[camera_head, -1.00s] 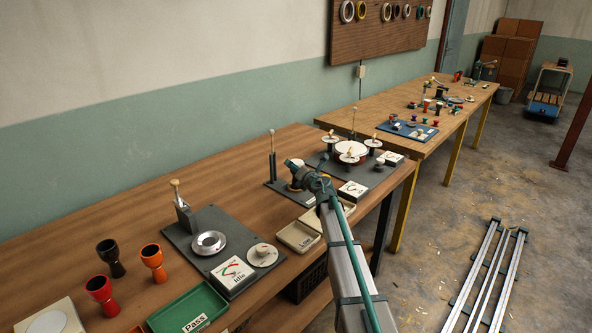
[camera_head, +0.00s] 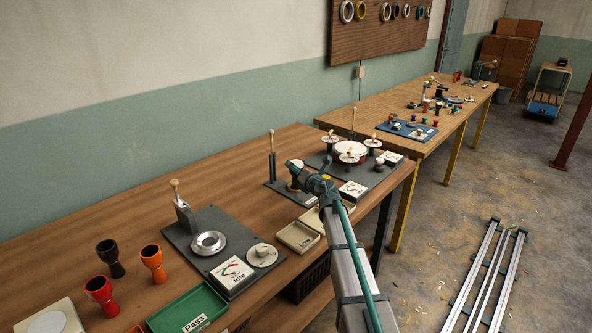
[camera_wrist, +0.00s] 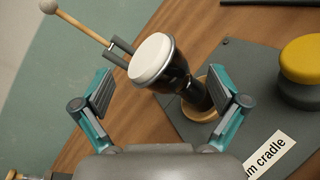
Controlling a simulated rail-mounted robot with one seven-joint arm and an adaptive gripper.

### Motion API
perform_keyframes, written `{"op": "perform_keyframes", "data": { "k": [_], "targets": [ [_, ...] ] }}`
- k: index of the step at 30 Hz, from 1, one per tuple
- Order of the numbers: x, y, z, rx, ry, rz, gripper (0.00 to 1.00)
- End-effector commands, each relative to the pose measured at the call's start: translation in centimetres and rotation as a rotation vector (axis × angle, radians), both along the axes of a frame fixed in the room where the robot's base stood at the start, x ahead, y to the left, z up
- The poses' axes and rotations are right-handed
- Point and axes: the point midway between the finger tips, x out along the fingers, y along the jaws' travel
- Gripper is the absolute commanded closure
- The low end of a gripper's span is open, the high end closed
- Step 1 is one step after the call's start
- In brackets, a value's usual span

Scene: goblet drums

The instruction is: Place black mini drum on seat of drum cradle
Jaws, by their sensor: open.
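The black mini drum (camera_wrist: 176,78), with a white head, stands between my gripper's fingers in the wrist view. Its foot appears to rest inside the pale wooden ring seat (camera_wrist: 203,115) of the drum cradle, whose grey base (camera_wrist: 232,62) carries a "drum cradle" label (camera_wrist: 268,154). My gripper (camera_wrist: 160,82) is open, one finger on each side of the drum, with a visible gap on the left. Whether the right finger touches the drum is unclear. In the head view my gripper (camera_head: 299,171) is over the cradle station and partly hides it.
A mallet (camera_wrist: 80,27) on a dark post stands beside the drum, and a yellow-topped knob (camera_wrist: 302,58) sits on the base. In the head view, goblet shells (camera_head: 152,262), a green Pass tray (camera_head: 190,309), and a station with several round pads (camera_head: 350,150) are nearby.

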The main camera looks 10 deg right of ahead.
Motion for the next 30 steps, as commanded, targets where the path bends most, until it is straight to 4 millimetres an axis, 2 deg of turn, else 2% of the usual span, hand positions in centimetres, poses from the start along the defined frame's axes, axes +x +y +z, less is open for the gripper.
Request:
{"op": "perform_keyframes", "data": {
  "k": [1, 6, 13, 18, 27, 30],
  "targets": [
    [-1.3, -0.3, 0.1, 0.000, -0.001, -0.001, 0.03],
    [-4.6, -1.2, 0.6, 0.000, -0.001, -0.002, 0.03],
    [-8.2, -2.2, 1.1, 0.000, 0.000, -0.001, 0.03],
    [-9.1, -2.5, 1.3, 0.000, -0.001, -0.001, 0.03],
    [-9.1, -2.6, 1.3, 0.000, -0.001, -0.001, 0.03],
    [-9.0, -3.3, 1.2, -0.001, -0.004, -0.007, 0.03]
  ]
}}
